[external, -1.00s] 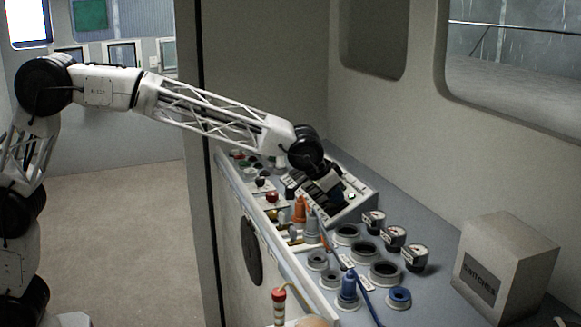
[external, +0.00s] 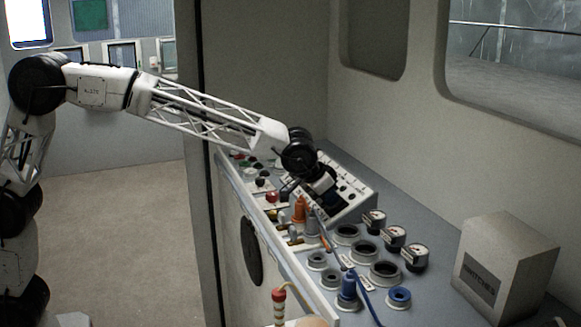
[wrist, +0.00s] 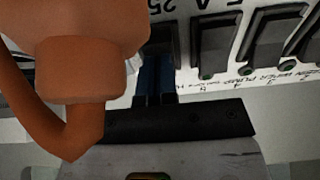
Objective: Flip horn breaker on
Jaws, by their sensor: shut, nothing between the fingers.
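The breaker panel is a sloped white panel (external: 353,186) on the console in the external view. In the wrist view it fills the top, with black rocker switches (wrist: 214,45) and another rocker (wrist: 271,35) to the right, small green dots and handwritten labels below them. My gripper (wrist: 155,75) is shut and empty, its blue fingers at the lower edge of a dark rocker left of these. Contact cannot be told. In the external view my gripper (external: 326,200) is over the panel's lower left part. I cannot read which rocker is the horn breaker; its label may be hidden.
A large orange plug (wrist: 85,65) with its cord blocks the left of the wrist view. In the external view an orange plug (external: 299,210) stands left of the gripper. Round sockets (external: 364,252), gauges (external: 393,238) and a switches box (external: 506,268) sit to the right.

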